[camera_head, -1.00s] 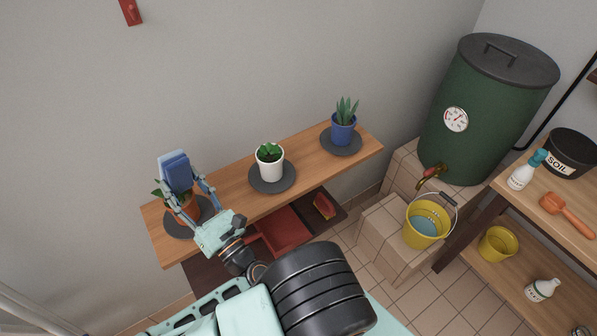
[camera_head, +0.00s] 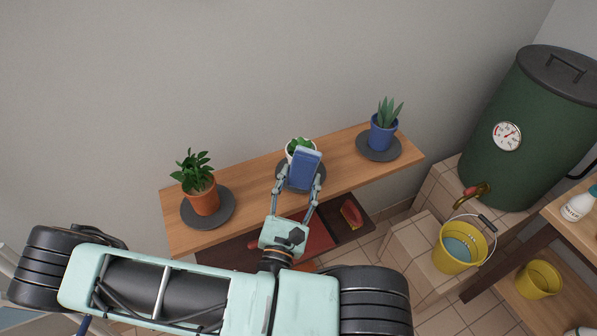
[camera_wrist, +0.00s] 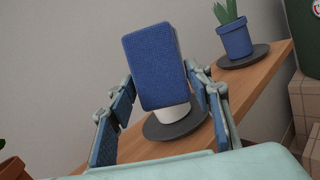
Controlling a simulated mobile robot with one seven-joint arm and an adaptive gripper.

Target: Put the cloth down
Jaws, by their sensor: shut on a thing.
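A folded blue cloth (camera_head: 306,168) is held upright between the fingers of my gripper (camera_head: 299,184), which is shut on it. In the wrist view the cloth (camera_wrist: 155,65) stands up between the two fingers (camera_wrist: 165,97). It is in front of the white pot (camera_wrist: 173,115) and hides most of that pot and its plant. My gripper is over the front part of the wooden shelf (camera_head: 245,180), near its middle. I cannot tell how high the cloth is above the shelf top.
A terracotta pot plant (camera_head: 203,196) stands on a dark saucer at the left. A blue pot (camera_head: 382,134) stands on another at the right. Bare wood lies between the saucers. Red items (camera_head: 320,235) lie on the lower shelf. A yellow bucket (camera_head: 452,262) stands right.

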